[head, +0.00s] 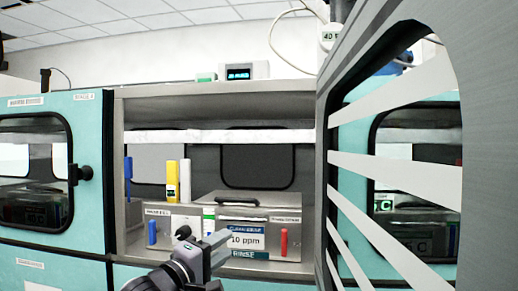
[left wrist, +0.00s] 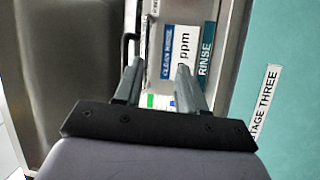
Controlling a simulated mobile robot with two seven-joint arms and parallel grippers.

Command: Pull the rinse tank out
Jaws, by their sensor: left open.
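The rinse tank (head: 270,240) is a grey metal box with a lid, sitting inside an open bay. The tank front also shows in the left wrist view (left wrist: 148,75), turned sideways, with the dark handle (left wrist: 127,45) at upper left. My left gripper (head: 222,240) is in front of the tank, below the handle. In the left wrist view its two fingers (left wrist: 158,72) are apart with nothing held between them. My right gripper is not in view.
An open door (head: 338,150) with a window stands right of the bay. A teal panel (left wrist: 290,60) labelled "STAGE THREE" borders the bay. A small display box (head: 238,72) sits on top.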

